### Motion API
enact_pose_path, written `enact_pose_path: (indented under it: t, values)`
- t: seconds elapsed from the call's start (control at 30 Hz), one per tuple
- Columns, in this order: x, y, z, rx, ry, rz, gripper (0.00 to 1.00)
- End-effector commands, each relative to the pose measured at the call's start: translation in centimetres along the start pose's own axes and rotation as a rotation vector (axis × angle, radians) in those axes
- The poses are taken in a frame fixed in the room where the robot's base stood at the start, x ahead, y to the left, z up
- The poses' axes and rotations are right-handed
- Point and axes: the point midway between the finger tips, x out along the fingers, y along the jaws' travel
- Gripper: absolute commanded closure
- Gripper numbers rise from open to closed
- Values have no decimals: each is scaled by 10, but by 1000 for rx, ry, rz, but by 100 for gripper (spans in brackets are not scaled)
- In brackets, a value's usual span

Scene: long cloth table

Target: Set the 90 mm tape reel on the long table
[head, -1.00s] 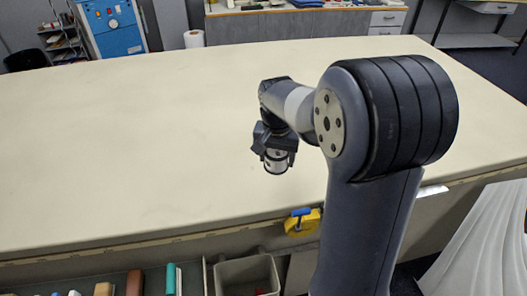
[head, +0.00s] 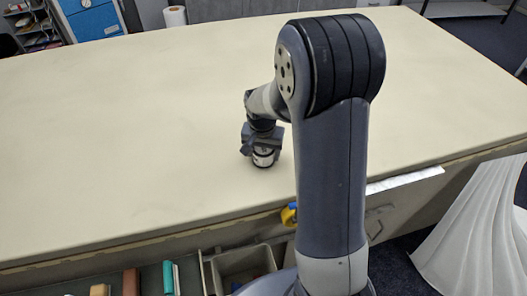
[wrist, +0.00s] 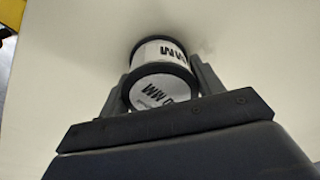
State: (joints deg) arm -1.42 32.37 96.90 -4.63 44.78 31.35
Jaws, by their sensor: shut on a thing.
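The tape reel (head: 264,158) is white with dark rims and dark print. My gripper (head: 262,150) is shut on it, pointing down at the long table (head: 120,130). In the wrist view the reel (wrist: 163,82) sits between the two fingers (wrist: 165,80), with its printed side and one end showing. The reel is low over the pale cloth top, near the front edge. I cannot tell whether its far end touches the cloth. My arm hides part of the table to the right.
The table top around the reel is clear. A yellow and blue item (head: 289,215) is at the table's front side, partly behind my arm. Below the front edge are a grey bin (head: 240,262) and a shelf with several coloured items. A white cloth (head: 475,230) drapes at the right.

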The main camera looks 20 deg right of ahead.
Motion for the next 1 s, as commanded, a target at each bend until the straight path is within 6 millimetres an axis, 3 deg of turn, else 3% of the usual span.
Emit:
enact_pose_path:
  t: [0.43, 0.47, 0.5, 0.7, 1.0]
  values:
    - [10, 0, 1, 0, 2, -1, 68]
    - [9, 0, 1, 0, 1, -1, 35]
    - [8, 0, 1, 0, 1, -1, 32]
    - [8, 0, 1, 0, 1, 0, 16]
    - [5, 0, 0, 0, 1, -1, 16]
